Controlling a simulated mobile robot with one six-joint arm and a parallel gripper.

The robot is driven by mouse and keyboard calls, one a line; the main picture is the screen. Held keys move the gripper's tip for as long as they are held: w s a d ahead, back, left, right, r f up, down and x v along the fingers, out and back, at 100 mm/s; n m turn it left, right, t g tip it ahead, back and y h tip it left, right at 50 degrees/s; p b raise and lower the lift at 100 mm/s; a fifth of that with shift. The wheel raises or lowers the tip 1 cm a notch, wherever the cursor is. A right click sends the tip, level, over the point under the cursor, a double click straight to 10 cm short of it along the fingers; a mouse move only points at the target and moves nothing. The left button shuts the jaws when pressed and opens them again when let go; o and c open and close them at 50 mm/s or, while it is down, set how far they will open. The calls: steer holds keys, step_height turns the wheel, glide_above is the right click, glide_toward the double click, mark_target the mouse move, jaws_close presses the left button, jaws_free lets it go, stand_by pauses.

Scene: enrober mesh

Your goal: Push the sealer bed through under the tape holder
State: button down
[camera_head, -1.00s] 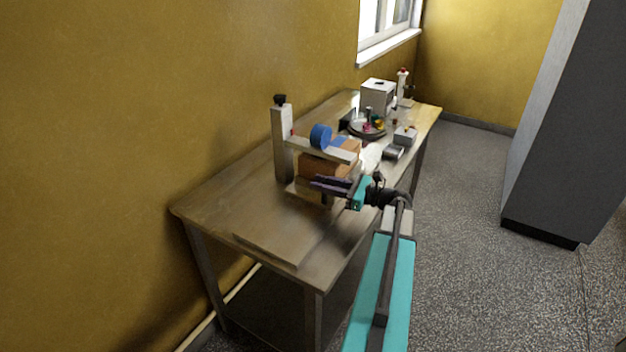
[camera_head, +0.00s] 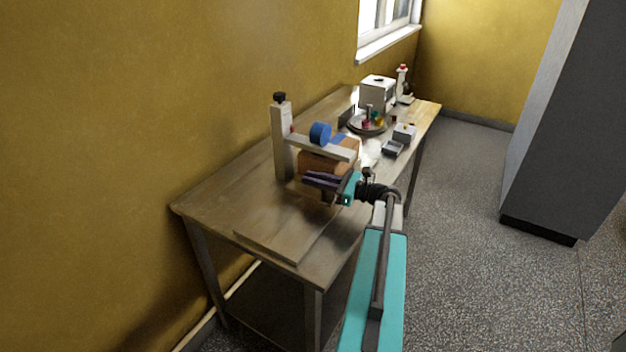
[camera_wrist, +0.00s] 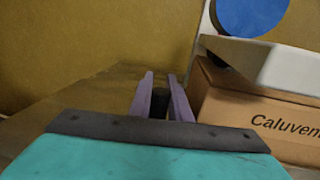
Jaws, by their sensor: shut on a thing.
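The tape holder is a pale upright post (camera_head: 282,145) with a black knob on top and a horizontal arm (camera_head: 325,147) carrying a blue tape roll (camera_head: 320,133). A cardboard carton (camera_head: 345,160) sits under and behind the arm. It also shows at the right in the wrist view (camera_wrist: 235,108), with printed lettering. My gripper (camera_head: 308,180), with purple fingers, is in front of the carton, on its near side. In the wrist view the fingers (camera_wrist: 160,85) are shut on a dark peg (camera_wrist: 160,103), perhaps the sealer bed's handle. The bed itself is mostly hidden by my gripper and the carton.
The wooden table (camera_head: 225,195) is clear at its near left, apart from a flat board (camera_head: 275,247) at the near end. Farther back are a round tray (camera_head: 355,125) with colored items, a white machine (camera_head: 377,92) and small grey boxes (camera_head: 404,132). A yellow wall bounds the left.

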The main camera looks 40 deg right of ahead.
mark_target(323, 171)
steer(key=shift+d, duration=0.1)
steer(key=shift+w+d, duration=0.3)
steer(key=shift+d, duration=0.7)
steer(key=shift+w+d, duration=0.25)
steer(key=shift+d, duration=0.7)
steer(key=shift+d+r, duration=0.1)
steer(key=shift+d, duration=0.1)
steer(key=c, duration=1.9)
jaws_free()
steer(key=shift+d, duration=0.1)
steer(key=shift+s, duration=0.1)
